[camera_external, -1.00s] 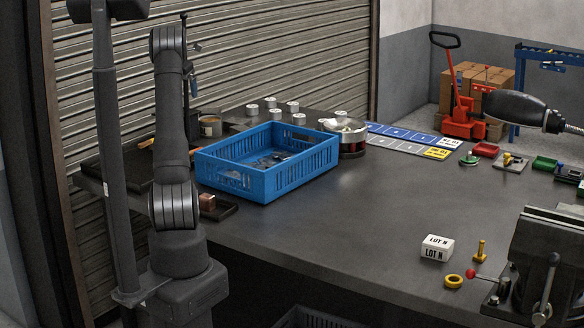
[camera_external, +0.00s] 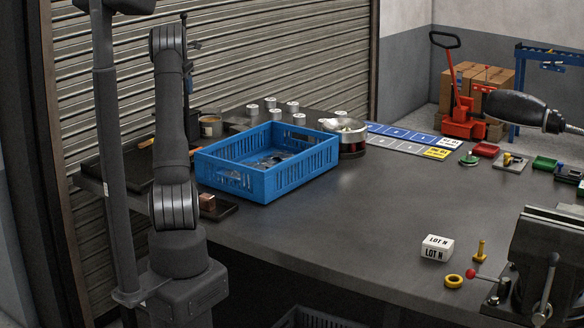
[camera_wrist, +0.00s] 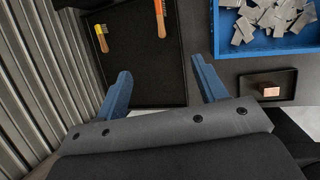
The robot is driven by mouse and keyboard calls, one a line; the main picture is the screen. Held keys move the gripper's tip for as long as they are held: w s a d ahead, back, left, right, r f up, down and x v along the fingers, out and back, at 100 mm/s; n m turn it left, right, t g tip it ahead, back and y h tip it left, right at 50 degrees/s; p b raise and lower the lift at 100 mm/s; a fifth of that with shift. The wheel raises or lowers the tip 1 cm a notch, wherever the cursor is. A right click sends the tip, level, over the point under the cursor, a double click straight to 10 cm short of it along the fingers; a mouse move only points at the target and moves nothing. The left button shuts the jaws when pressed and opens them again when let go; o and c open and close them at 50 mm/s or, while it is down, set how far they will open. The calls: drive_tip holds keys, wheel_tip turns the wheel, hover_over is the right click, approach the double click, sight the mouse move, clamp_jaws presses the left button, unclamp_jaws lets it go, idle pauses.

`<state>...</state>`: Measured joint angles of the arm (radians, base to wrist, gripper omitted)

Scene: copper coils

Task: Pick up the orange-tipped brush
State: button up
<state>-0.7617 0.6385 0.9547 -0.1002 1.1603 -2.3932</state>
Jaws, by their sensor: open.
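In the wrist view, a brush with an orange part (camera_wrist: 160,18) lies on a dark tray (camera_wrist: 143,80), its upper end cut off by the picture's top edge. In the external view, a small orange piece (camera_external: 146,143) shows at the tray, partly hidden by my arm. The gripper is not clear there.
A blue crate (camera_external: 265,185) with metal pieces stands right of the tray. A small dark tray (camera_external: 222,211) with a copper-brown block (camera_external: 207,201) lies in front of it. A ribbed shutter (camera_external: 280,60) rises behind the bench. The bench's middle is clear.

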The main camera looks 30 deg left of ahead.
drive_tip(key=c, duration=0.3)
wheel_tip(320, 180, down, 14)
drive_tip(key=s+r+m+t+h, duration=0.1)
drive_tip(key=m+t+h, duration=0.1)
drive_tip(key=t+h, duration=0.25)
drive_tip(key=s+a+f+n+t+y, duration=0.1)
drive_tip(key=s+a+f+t, duration=0.1)
drive_tip(key=a+f, duration=0.25)
drive_tip(key=s+a+f+t+y, duration=0.1)
drive_tip(key=s+a+f+t, duration=0.2)
drive_tip(key=f, duration=0.2)
drive_tip(key=x, duration=1.7)
drive_tip(key=shift+w+d+f, duration=0.1)
drive_tip(key=shift+w+d, duration=0.1)
drive_tip(key=shift+d, duration=0.2)
drive_tip(key=c, duration=1)
